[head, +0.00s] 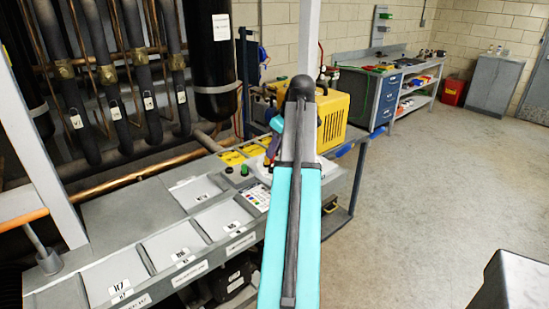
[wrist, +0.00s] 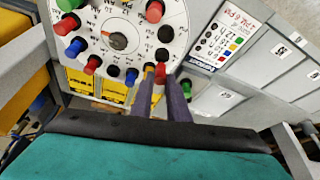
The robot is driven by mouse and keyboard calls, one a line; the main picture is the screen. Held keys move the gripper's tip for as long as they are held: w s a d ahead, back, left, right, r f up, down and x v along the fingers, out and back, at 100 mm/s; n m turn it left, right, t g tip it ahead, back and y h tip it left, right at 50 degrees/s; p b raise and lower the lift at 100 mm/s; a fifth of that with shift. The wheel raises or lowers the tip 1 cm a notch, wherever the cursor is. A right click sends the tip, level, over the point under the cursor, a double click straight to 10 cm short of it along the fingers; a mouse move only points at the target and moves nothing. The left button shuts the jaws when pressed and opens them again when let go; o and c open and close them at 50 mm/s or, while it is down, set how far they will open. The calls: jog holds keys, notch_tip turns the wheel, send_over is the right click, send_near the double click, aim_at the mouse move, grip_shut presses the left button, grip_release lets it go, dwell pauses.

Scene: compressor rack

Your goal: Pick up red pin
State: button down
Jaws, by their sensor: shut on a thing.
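A red pin (wrist: 160,74) shows between my gripper's fingertips (wrist: 161,82) at the lower edge of a round white dial plate (wrist: 122,12) in the wrist view. My gripper is shut on it. Whether the pin is still seated in a hole cannot be told. Other red pins stand on the plate: one at the top (wrist: 154,11), one at the left (wrist: 67,23) and one at the lower left (wrist: 92,64). In the head view my arm hides most of the plate and the pin.
Blue, green, black and orange pins stand close around the plate. A chart with coloured dots (wrist: 222,47) lies to its right. Yellow bins (wrist: 84,85) lie below. In the head view, labelled grey trays (head: 175,247) run along the bench, and a yellow machine (head: 335,120) stands behind.

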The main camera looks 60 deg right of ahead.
jog(key=shift+r+b, duration=0.4)
jog(key=shift+r, duration=2.8)
jog(key=shift+s, duration=0.15)
